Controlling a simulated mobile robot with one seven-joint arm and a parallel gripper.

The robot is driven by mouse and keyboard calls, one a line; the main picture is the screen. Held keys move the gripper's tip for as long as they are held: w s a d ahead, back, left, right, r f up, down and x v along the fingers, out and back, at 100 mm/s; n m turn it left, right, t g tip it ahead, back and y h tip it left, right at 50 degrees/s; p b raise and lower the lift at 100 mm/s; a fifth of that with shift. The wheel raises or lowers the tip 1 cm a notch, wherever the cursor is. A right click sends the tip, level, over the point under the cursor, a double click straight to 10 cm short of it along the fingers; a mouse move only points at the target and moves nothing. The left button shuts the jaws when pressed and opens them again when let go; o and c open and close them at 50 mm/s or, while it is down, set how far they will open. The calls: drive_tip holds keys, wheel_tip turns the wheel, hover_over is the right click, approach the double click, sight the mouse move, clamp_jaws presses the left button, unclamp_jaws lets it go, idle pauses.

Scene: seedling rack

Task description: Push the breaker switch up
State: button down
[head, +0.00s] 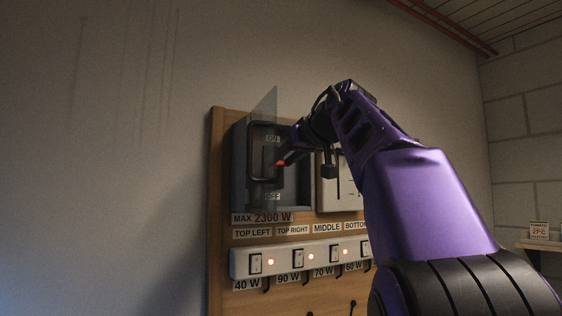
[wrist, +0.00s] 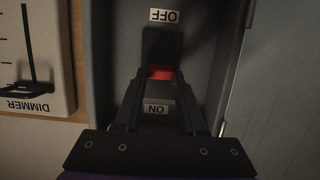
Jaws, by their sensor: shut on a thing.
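The breaker is a dark grey box (head: 240,165) on the upper left of the wooden board, with an ON label (head: 272,139) above and an OFF label (head: 272,196) below. The wrist view shows it upside down. The breaker switch has a red part (wrist: 160,72), which shows between my fingertips and also in the head view (head: 281,163), between the two labels. My gripper (wrist: 158,86) is shut on the switch. My fingers hide most of the lever, so its exact angle is unclear.
A clear cover (head: 265,105) stands swung open at the box. A white dimmer panel (wrist: 32,60) is beside the breaker. Below is a white power strip (head: 284,260) with several switches and lit red lamps. A shelf (head: 541,246) stands far right.

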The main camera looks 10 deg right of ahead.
drive_tip(key=shift+r+g, duration=0.2)
drive_tip(key=shift+g, duration=0.1)
idle(0.5)
drive_tip(key=shift+c, duration=2.4)
unclamp_jaws()
drive_tip(key=v, duration=1.7)
drive_tip(key=shift+s+r, duration=0.15)
drive_tip(key=shift+r, duration=0.05)
drive_tip(key=shift+a, duration=0.1)
